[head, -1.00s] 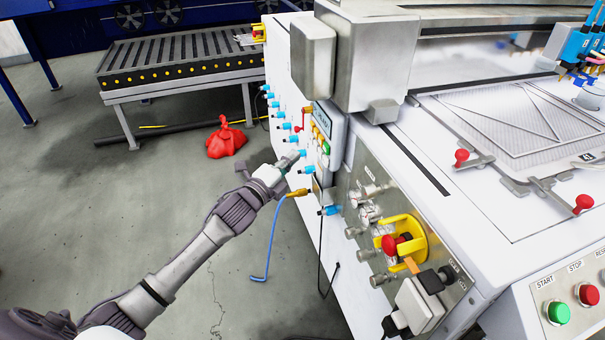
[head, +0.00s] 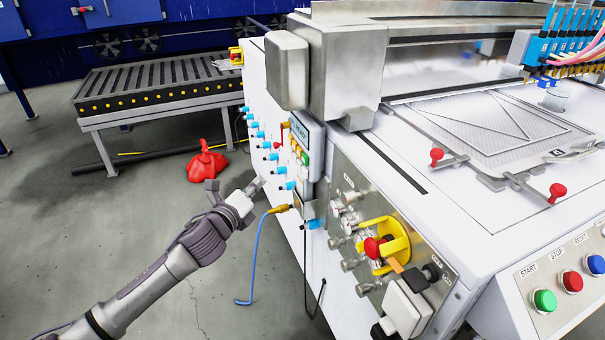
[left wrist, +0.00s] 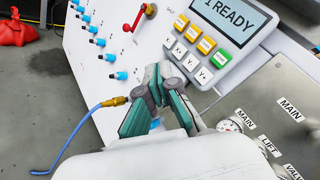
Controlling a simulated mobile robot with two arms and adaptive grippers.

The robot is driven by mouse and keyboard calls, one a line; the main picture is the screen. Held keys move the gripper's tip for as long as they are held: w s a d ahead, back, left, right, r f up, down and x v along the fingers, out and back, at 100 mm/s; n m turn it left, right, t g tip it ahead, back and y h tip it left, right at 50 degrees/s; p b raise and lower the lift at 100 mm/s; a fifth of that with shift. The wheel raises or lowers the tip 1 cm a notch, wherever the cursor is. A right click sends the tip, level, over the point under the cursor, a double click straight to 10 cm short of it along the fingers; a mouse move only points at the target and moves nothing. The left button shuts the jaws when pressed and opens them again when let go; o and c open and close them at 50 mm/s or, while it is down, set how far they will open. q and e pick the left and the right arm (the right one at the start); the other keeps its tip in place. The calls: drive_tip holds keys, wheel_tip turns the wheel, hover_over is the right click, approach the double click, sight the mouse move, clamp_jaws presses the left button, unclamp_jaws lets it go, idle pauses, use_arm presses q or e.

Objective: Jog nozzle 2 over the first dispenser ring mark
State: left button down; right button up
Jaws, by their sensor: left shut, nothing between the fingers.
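My left gripper (head: 258,184) is shut and empty, in front of the machine's side, left of and below the control pendant (head: 305,142). In the left wrist view my left gripper (left wrist: 156,72) points toward the pendant, and its teal fingers are together. The pendant's display (left wrist: 232,16) reads "1 READY". Below it are yellow keys (left wrist: 194,34), a green key (left wrist: 219,57) and white axis keys (left wrist: 180,51). The blue nozzle block (head: 556,46) with pink hoses stands at the far right of the bed. My right gripper is out of view.
A red-handled lever (left wrist: 140,18) and several blue fittings (left wrist: 96,42) sit beside the pendant. A blue hose (head: 254,255) hangs from an orange fitting. Right of it is a valve panel with a red knob (head: 371,246). The floor to the left is mostly clear.

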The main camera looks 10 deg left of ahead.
sight(305, 173)
use_arm(q)
drive_tip(key=shift+w+d+b, duration=0.25)
drive_tip(key=shift+w+d, duration=0.55)
drive_tip(key=shift+d, duration=0.35)
drive_tip(key=shift+w+d+b, duration=0.25)
drive_tip(key=shift+w+d, duration=0.5)
drive_tip(key=shift+d, duration=0.45)
drive_tip(key=shift+w+d+b, duration=0.25)
drive_tip(key=shift+w+d, duration=0.55)
drive_tip(key=shift+d, duration=0.35)
drive_tip(key=shift+d, duration=0.1)
drive_tip(key=shift+w+d, duration=0.2)
drive_tip(key=shift+d, duration=0.05)
